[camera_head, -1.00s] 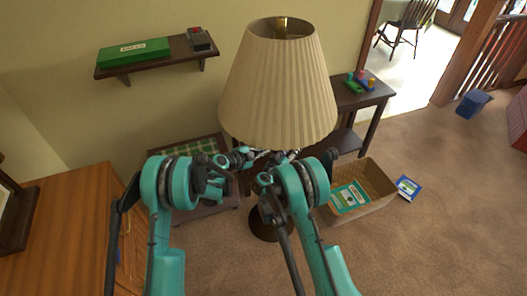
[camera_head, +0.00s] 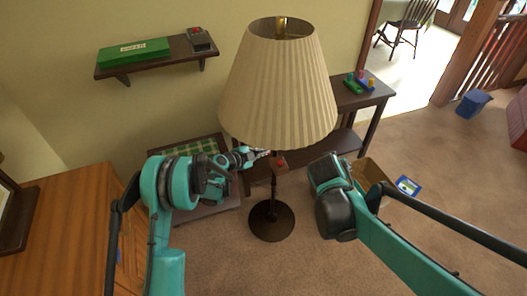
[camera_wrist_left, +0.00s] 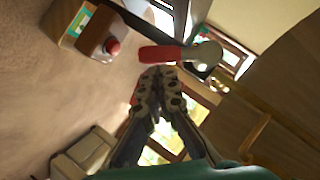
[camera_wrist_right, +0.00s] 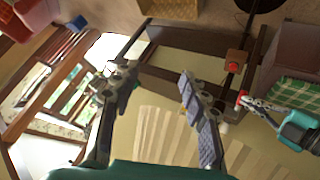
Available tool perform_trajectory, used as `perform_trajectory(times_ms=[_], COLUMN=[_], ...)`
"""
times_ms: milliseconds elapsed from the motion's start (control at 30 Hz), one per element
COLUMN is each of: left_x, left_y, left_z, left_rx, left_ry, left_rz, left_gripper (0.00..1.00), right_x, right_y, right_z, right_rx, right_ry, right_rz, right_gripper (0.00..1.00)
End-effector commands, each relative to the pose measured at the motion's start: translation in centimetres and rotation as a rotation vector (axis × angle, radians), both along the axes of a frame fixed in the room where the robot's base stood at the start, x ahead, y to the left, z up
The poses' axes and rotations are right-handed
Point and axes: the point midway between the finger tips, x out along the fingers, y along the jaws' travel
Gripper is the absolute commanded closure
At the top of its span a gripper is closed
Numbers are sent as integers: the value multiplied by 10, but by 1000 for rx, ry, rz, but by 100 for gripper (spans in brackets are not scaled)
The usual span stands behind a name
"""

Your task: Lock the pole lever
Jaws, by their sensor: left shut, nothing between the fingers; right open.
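The floor lamp has a pleated cream shade (camera_head: 278,85) and a dark pole (camera_head: 274,190) on a round base. A small brown block (camera_head: 280,163) with a red button sits on the pole; it also shows in the right wrist view (camera_wrist_right: 235,65). In the left wrist view a red lever (camera_wrist_left: 160,53) lies just beyond the tips of my left gripper (camera_wrist_left: 160,75). My left gripper (camera_head: 262,153) is shut and empty, under the shade beside the pole. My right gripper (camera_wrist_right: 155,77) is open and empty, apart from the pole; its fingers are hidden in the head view.
A side table (camera_head: 365,95) with coloured toys stands behind the lamp on the right. A cardboard box (camera_head: 372,172) and a blue book (camera_head: 407,185) are on the floor nearby. A wooden cabinet (camera_head: 60,235) is at left.

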Motion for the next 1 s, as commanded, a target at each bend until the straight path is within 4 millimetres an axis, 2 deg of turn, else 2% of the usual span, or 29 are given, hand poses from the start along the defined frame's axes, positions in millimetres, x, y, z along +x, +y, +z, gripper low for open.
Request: perform_trajectory(times_ms=[33,300,500,700,1000], left_x=[0,0,0,0,1], left_y=[0,0,0,0,0], left_z=[0,0,0,0,-3], left_rx=[0,0,0,0,15], left_ry=[0,0,0,0,-44], left_rz=[0,0,0,0,-1], left_gripper=[100,100,100,100,100], right_x=[-16,-93,-138,-160,-164], right_y=[3,31,53,66,69], right_z=[3,8,4,1,0], right_rx=[28,199,306,364,375], right_ry=[11,58,70,71,70], right_rz=[10,85,136,165,172], right_gripper=[56,56,56,56,56])
